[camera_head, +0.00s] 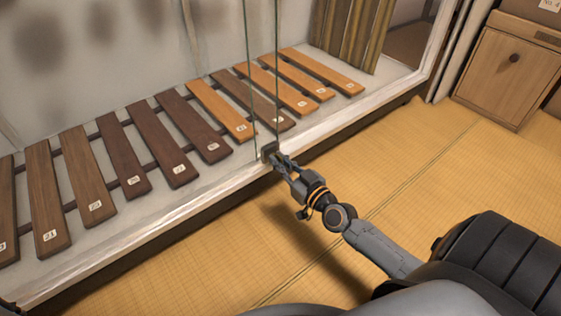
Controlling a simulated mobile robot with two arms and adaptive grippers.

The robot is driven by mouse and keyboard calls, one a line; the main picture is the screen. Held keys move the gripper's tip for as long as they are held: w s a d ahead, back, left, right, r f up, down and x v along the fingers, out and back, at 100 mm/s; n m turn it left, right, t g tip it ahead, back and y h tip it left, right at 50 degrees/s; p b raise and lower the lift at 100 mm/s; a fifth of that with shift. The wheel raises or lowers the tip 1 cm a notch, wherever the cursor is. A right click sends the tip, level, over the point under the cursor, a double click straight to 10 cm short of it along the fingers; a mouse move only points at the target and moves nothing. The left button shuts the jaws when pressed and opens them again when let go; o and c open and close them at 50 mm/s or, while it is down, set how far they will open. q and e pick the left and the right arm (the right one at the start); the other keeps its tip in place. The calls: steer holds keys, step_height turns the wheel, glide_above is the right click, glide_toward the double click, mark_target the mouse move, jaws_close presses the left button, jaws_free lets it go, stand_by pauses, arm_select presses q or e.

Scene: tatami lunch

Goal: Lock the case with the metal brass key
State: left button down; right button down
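The case (180,212) is a long display case with a pale base and glass front panes with greenish edges. A small dark lock fitting (268,150) sits low on the front, where two pane edges come down. My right gripper (277,160) reaches this fitting with its fingertips at or against it. The fingers are small here, and I cannot tell whether they are open or shut. I cannot make out the brass key; it may be hidden between or behind the fingertips. My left gripper is not in view.
Several numbered wooden bars (127,165) lie in a row inside the case. A wooden cabinet (503,77) with a round knob stands at the upper right. The tatami floor (440,190) in front of the case is clear.

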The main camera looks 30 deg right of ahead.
stand_by(0.4)
steer(key=m+p, duration=0.2)
steer(key=m, duration=0.2)
steer(key=shift+r+m, duration=0.1)
steer(key=shift+m, duration=0.2)
steer(key=m+p, duration=0.1)
steer(key=m, duration=0.3)
steer(key=shift+m, duration=0.3)
steer(key=m+p, duration=0.1)
steer(key=m, duration=0.3)
steer(key=shift+m, duration=2.3)
steer(key=c, duration=1.5)
jaws_free()
